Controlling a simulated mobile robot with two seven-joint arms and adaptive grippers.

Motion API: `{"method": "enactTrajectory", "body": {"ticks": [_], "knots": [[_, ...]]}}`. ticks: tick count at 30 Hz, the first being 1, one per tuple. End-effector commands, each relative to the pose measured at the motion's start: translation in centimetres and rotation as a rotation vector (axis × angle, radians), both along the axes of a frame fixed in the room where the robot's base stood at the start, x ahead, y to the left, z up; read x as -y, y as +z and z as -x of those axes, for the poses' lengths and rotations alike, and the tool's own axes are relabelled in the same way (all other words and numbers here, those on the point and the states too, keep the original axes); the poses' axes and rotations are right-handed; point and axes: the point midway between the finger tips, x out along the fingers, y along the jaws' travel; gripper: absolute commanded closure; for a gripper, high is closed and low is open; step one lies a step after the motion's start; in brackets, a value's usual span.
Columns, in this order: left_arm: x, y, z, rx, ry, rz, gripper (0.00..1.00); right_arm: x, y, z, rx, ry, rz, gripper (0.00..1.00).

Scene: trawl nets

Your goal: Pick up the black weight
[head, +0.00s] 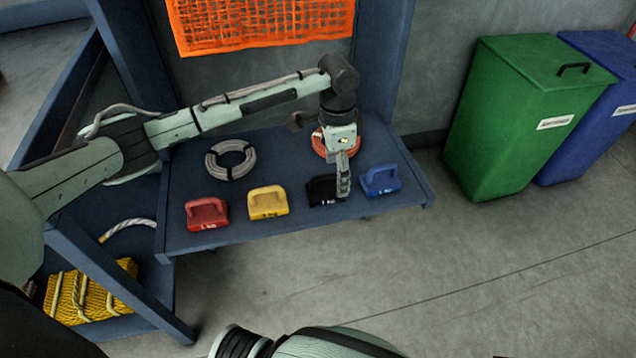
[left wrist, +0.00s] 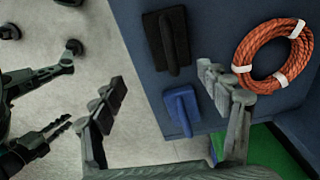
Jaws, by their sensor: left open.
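The black weight (head: 321,190) is a block with a handle on the blue shelf, between the yellow and blue weights. In the head view my left gripper (head: 343,188) is over its right side and partly hides it. The black weight also shows whole in the left wrist view (left wrist: 167,42), lying above the gap between the fingers. My left gripper (left wrist: 168,88) is open with nothing between its fingers. Whether a finger touches the weight cannot be told.
A blue weight (head: 380,180) is close to the right; yellow (head: 268,202) and red (head: 207,214) weights are left. An orange rope coil (head: 322,146) lies behind, a grey coil (head: 231,160) farther left. Green (head: 520,120) and blue (head: 598,130) bins stand right.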

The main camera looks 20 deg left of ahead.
Motion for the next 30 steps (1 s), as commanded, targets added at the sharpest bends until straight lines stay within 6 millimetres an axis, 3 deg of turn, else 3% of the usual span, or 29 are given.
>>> {"method": "enactTrajectory", "body": {"ticks": [1,5,21,30], "knots": [[-0.8,0.7,-0.4,-0.006,0.004,-0.016,0.24,0.0,0.0,0.3,-0.005,0.008,0.000,0.76],[-1.8,0.3,-0.6,-0.022,0.010,-0.033,0.24,-0.1,-0.3,0.5,-0.009,0.017,-0.001,0.76],[-2.2,-6.5,-0.3,-0.020,0.009,-0.032,0.24,-0.1,0.1,0.4,-0.005,0.018,0.001,0.76],[-2.2,-6.9,-0.4,-0.019,0.009,-0.032,0.24,-0.2,0.2,0.5,-0.006,0.018,0.001,0.76]]}}
